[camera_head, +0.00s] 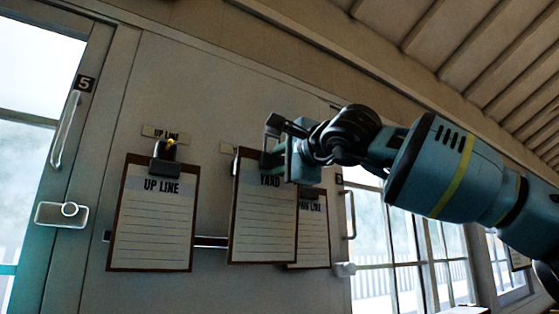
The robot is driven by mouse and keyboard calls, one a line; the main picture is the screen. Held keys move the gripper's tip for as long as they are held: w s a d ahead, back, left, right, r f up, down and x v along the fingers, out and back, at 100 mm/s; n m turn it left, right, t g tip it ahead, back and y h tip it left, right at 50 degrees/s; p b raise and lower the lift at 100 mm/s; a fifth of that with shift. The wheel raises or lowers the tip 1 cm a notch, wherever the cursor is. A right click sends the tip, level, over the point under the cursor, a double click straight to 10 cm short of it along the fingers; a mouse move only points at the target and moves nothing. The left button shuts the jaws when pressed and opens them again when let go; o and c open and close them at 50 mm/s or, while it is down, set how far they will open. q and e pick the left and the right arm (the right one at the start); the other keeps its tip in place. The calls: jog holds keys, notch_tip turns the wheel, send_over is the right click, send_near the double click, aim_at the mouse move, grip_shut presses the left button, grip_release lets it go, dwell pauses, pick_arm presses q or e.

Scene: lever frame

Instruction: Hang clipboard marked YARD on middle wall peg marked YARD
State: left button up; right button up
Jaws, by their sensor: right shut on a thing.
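The YARD clipboard (262,222) is upright in front of the wall, its YARD heading partly covered by my right gripper. My right gripper (275,148) is shut on the top of this clipboard. The YARD clipboard overlaps another clipboard (314,230) behind it on the right, whose heading is partly hidden. The middle peg is hidden behind the gripper and clipboard; only a bit of a label (227,149) shows at its left. I cannot tell whether the clipboard touches the peg. My left gripper is not in view.
The UP LINE clipboard (151,226) hangs on a peg under its UP LINE label (163,132), to the left. A dark horizontal rail (211,241) runs behind the boards. A door with a handle (66,130) is at far left, windows (372,238) at right.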

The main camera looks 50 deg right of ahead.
aim_at(263, 170)
jog(key=shift+f+p+x, duration=0.15)
jog(key=shift+p+x, duration=0.1)
jog(key=shift+x, duration=1.3)
jog(key=shift+f+p+x, duration=0.15)
jog(key=shift+p+x, duration=0.1)
jog(key=shift+x, duration=1.3)
jog(key=shift+f+x, duration=0.2)
jog(key=shift+x, duration=0.85)
jog(key=shift+p+x, duration=0.7)
jog(key=shift+x, duration=0.55)
jog(key=shift+w+d+f, duration=0.1)
jog(key=shift+w+f, duration=0.45)
jog(key=shift+f, duration=0.05)
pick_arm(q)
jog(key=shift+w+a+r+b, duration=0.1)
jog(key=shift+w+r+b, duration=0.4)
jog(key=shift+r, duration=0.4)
pick_arm(e)
jog(key=shift+f, duration=0.1)
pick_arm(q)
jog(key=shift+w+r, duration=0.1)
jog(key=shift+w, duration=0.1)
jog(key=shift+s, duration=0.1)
pick_arm(e)
jog(key=o, duration=1)
jog(key=shift+f, duration=0.1)
jog(key=shift+o, duration=0.3)
jog(key=shift+w, duration=0.1)
